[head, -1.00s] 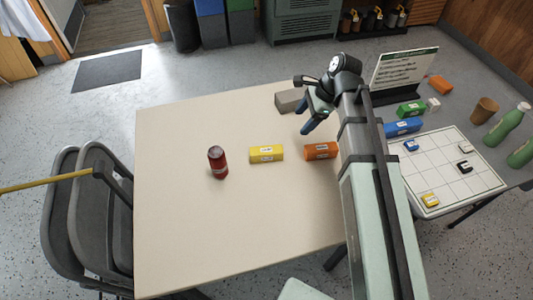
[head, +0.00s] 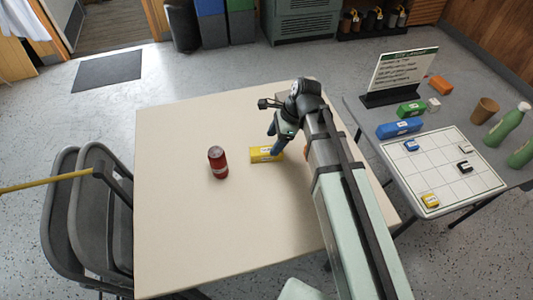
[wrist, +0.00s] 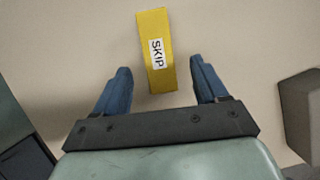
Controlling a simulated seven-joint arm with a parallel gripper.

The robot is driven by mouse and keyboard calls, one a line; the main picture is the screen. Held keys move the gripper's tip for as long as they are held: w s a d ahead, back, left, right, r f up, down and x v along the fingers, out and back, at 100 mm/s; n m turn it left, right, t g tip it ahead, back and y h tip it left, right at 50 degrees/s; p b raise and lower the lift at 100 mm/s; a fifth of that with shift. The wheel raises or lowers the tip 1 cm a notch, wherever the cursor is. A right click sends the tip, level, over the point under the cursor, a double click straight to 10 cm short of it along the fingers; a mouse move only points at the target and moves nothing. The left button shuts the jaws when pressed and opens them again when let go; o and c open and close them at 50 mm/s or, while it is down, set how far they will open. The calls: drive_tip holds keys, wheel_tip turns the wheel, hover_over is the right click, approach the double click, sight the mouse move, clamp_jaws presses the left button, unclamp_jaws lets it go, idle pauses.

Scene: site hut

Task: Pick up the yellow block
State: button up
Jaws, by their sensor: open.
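The yellow block (head: 264,156) lies on the beige table, partly hidden by my gripper in the head view. In the wrist view the yellow block (wrist: 155,55) carries a white label reading "SKIP" and lies lengthwise, its near end between the two blue fingertips. My gripper (head: 275,137) is open above the table at the block. In the wrist view my gripper (wrist: 158,75) has a clear gap on each side of the block. I cannot tell how high the fingers are above the table.
A red can (head: 218,162) stands just left of the block. A grey block (wrist: 303,105) shows at the right of the wrist view. The orange block is nearly hidden behind my arm. A side table at right holds a gridded board (head: 445,170), a sign (head: 402,72) and bottles.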

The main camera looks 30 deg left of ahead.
sight(268, 150)
drive_tip(key=shift+x, duration=2.5)
drive_tip(key=shift+s+a+f, duration=0.25)
drive_tip(key=shift+f, duration=0.15)
drive_tip(key=shift+f, duration=0.25)
drive_tip(key=c, duration=1.1)
drive_tip(key=shift+r, duration=0.1)
